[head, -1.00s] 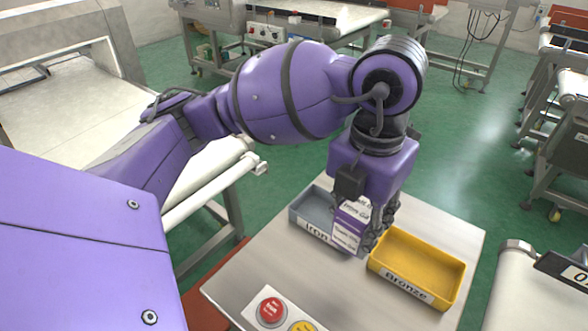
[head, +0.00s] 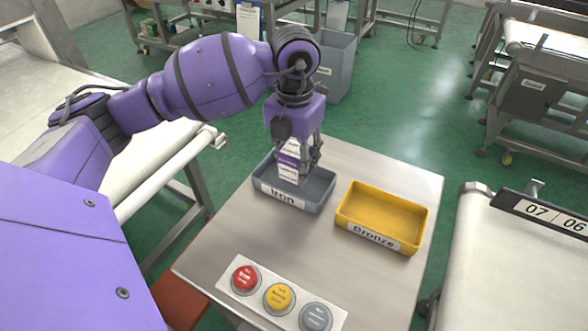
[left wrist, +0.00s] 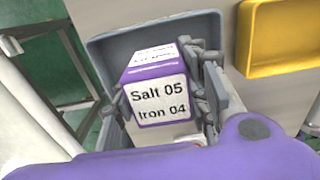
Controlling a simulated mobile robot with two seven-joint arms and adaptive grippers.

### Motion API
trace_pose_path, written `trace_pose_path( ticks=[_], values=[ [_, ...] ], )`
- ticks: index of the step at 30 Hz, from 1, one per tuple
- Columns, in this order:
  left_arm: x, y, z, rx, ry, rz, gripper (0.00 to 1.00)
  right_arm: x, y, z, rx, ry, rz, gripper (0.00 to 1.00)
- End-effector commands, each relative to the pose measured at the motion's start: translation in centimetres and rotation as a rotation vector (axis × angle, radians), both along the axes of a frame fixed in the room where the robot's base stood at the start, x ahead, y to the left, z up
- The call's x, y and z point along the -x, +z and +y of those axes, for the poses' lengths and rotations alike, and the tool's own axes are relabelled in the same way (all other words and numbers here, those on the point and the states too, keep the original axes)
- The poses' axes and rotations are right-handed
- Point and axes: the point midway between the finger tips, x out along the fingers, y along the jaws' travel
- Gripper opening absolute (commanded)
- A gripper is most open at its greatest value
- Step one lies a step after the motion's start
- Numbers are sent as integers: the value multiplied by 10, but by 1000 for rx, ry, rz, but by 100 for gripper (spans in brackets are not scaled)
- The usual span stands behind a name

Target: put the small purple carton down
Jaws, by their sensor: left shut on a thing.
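The small purple carton (head: 289,162), white and purple with printed labels, is in my left gripper (head: 303,165). In the left wrist view the carton (left wrist: 158,100) shows the words "Salt 05" and "Iron 04" between the fingers of the left gripper (left wrist: 164,105). The gripper points down over the grey tray labelled Iron (head: 318,204). The carton's lower end is within the tray's outline; whether it touches the tray floor I cannot tell. The grey tray also shows behind the carton in the left wrist view (left wrist: 105,45). My right gripper is not in view.
An empty yellow tray labelled Bronze (head: 382,215) stands right of the grey one on the metal table (head: 225,235). A panel with red, yellow and grey buttons (head: 278,297) lies at the front. A conveyor (head: 510,265) is at the right.

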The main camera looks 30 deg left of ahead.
Motion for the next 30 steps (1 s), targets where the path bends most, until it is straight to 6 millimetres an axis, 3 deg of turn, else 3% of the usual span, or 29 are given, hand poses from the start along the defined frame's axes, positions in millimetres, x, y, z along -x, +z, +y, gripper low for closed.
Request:
trace_pose_path(
  ticks=[7,19,20,21,24,30],
  values=[
    [-2,-34,3,0,0,2,13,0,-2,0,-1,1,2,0],
    [-3,-40,3,0,1,0,13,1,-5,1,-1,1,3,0],
    [-2,-39,3,0,1,0,46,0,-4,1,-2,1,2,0],
    [-2,-39,3,0,1,0,51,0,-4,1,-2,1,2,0],
    [-2,-39,3,0,1,0,60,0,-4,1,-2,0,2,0],
    [-2,-38,3,0,1,0,60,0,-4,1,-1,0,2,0]
  ],
)
